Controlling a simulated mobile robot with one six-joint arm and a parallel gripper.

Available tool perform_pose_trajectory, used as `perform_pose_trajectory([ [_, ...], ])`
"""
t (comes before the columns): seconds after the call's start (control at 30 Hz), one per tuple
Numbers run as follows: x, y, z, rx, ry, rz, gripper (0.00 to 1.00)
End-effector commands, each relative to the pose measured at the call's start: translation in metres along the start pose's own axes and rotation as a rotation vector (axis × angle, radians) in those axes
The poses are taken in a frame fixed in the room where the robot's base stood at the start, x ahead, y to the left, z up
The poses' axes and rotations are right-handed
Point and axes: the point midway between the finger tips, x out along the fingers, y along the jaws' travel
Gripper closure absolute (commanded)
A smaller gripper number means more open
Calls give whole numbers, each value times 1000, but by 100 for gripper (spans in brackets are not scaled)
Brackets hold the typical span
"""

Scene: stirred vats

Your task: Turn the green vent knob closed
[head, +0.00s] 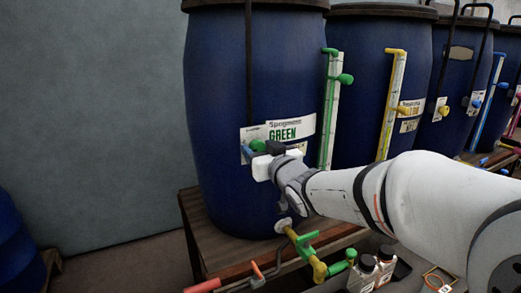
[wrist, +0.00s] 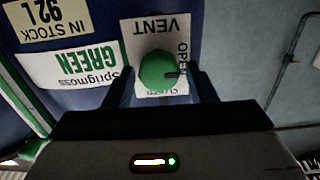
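The round green vent knob (wrist: 158,70) sits on a white plate on the blue vat marked GREEN. The upside-down plate reads VENT above the knob, OPEN at its right and CLOSED, partly hidden, below. A dark mark on the knob points right, towards OPEN. In the head view the knob (head: 258,145) shows just beyond my gripper (head: 259,150). In the wrist view my gripper (wrist: 163,88) is open, one finger on each side of the knob with a visible gap on both sides.
The blue vat (head: 225,80) stands on a wooden pallet (head: 215,250). A green sight tube (head: 328,110) is at its right, and a tap with pipes (head: 305,243) is below. More vats stand to the right. Bottles (head: 364,272) stand low in front.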

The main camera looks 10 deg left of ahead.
Motion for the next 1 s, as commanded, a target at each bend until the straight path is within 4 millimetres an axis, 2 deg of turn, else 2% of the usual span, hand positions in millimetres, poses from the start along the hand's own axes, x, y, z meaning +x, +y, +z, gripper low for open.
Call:
perform_pose_trajectory([
  [0.07, 0, 0, 0, 0, 0, 0, 56],
  [0.43, 0, 0, 0, 0, 0, 0, 86],
  [0.77, 0, 0, 0, 49, -1, 0, 86],
  [1.0, 0, 1, 0, 200, -3, 0, 86],
])
